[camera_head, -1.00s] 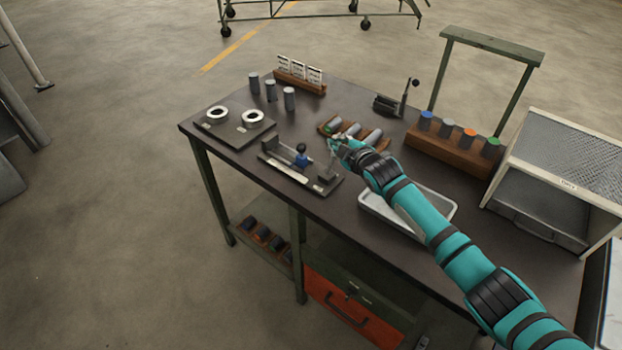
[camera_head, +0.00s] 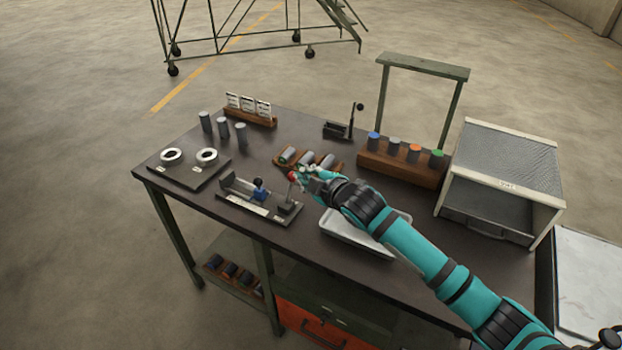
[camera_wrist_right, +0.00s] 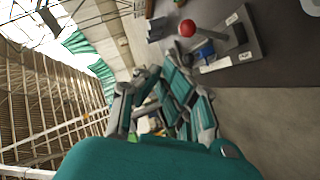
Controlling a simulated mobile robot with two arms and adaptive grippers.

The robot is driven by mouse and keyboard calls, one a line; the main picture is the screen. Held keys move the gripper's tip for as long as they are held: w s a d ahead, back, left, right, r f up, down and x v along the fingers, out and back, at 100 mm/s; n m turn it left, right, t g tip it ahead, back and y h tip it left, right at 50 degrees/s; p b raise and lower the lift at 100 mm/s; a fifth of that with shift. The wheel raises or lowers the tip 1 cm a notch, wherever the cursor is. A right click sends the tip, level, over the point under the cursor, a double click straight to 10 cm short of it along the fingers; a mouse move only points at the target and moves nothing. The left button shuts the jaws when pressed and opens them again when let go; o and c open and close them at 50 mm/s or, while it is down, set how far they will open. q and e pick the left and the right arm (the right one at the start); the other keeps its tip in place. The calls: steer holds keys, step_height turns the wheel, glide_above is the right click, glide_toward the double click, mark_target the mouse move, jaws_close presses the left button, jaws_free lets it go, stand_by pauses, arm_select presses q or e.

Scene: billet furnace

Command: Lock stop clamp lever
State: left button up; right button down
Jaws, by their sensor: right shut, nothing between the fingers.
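The stop fixture (camera_head: 232,203) is a dark plate near the table's front edge, with a grey channel and a blue block (camera_head: 259,190) with a dark knob. At its right end a lever with a red knob (camera_head: 292,176) stands roughly upright. The red knob (camera_wrist_right: 187,28) also shows in the right wrist view, apart from the fingers. My right gripper (camera_head: 307,175) is shut and empty, close to the right of the red knob; contact cannot be told in the head view. Its fingers (camera_wrist_right: 160,88) show in the right wrist view. My left gripper is out of view.
A wooden rack with grey cylinders (camera_head: 288,154) lies just behind my right gripper. A white tray (camera_head: 337,226) lies under my right arm. A rack with colored-top cylinders (camera_head: 373,162) and a mesh-topped box (camera_head: 462,190) stand to the right. Two rings sit on a plate (camera_head: 187,181) at left.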

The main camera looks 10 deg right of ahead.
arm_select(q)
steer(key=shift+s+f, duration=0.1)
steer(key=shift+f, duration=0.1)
arm_select(e)
steer(key=v, duration=0.2)
steer(key=shift+s+r, duration=0.3)
steer(key=shift+r, duration=0.05)
